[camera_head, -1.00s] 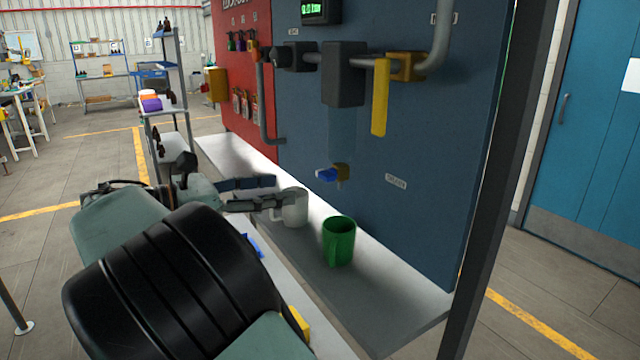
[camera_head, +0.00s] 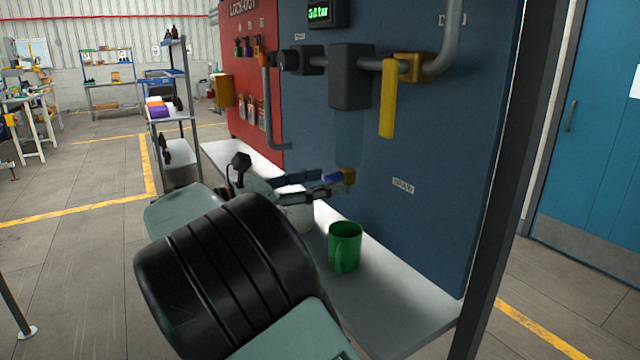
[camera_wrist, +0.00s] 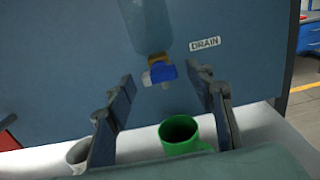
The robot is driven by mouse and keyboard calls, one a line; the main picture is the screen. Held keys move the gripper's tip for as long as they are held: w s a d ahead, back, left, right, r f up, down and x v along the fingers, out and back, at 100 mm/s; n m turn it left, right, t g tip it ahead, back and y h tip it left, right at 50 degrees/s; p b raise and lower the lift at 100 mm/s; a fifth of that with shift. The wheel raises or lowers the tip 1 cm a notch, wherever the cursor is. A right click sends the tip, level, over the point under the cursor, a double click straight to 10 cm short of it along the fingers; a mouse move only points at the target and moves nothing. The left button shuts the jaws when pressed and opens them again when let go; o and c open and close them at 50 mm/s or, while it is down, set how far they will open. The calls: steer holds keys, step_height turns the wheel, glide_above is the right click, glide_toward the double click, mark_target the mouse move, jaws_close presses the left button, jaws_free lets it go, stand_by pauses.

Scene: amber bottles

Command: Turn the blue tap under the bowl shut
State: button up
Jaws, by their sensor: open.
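The blue tap (camera_wrist: 163,72) sits on a brass fitting under the clear bowl (camera_wrist: 145,25) in the wrist view, between and ahead of my open fingers. In the head view the blue tap (camera_head: 333,178) is partly covered by the tip of my gripper (camera_head: 325,184), beside its brass body (camera_head: 348,177). In the wrist view my gripper (camera_wrist: 165,92) is spread, with one finger on each side of the tap. Nothing is between the fingers close to my palm. I cannot tell whether a fingertip touches the tap.
A green mug (camera_head: 345,246) and a white mug (camera_head: 300,217), partly hidden by my gripper, stand on the shelf (camera_head: 400,305) below. A yellow lever (camera_head: 388,98) hangs from the pipe above. The blue panel (camera_head: 430,130) stands behind the tap.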

steer(key=shift+d, duration=0.1)
steer(key=c, duration=1.2)
steer(key=shift+o, duration=0.2)
steer(key=shift+m, duration=0.3)
steer(key=m, duration=0.3)
steer(key=m+b, duration=0.1)
steer(key=m, duration=0.4)
steer(key=shift+f, duration=0.1)
steer(key=shift+m+b, duration=3.1)
steer(key=shift+m, duration=1.5)
